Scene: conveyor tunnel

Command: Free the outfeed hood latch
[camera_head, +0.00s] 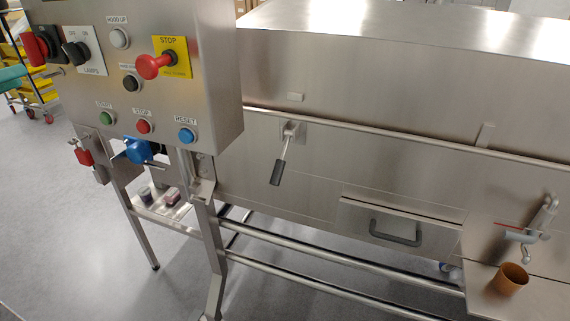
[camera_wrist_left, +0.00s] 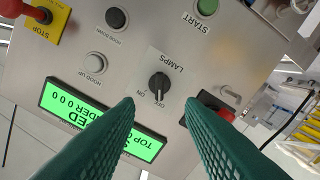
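A lever with a black grip (camera_head: 276,172) hangs from a bracket on the steel tunnel side, below the hood (camera_head: 400,75). A second lever fitting (camera_head: 535,222) with a thin red-tipped rod sits at the right. I cannot tell which is the outfeed hood latch. My left gripper (camera_head: 12,77) just enters the head view at the left edge, beside the control panel (camera_head: 190,100). In the left wrist view my left gripper (camera_wrist_left: 160,104) has its two green fingers apart, nothing between them, with the black LAMPS switch (camera_wrist_left: 160,84) beyond the tips. My right gripper is out of view.
The panel carries a red STOP knob (camera_head: 153,66), several buttons and a green-lit display (camera_wrist_left: 103,121). A drawer handle (camera_head: 396,233) is on the tunnel's lower side. A brown cup (camera_head: 510,279) stands on a shelf at right. Floor at left is open.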

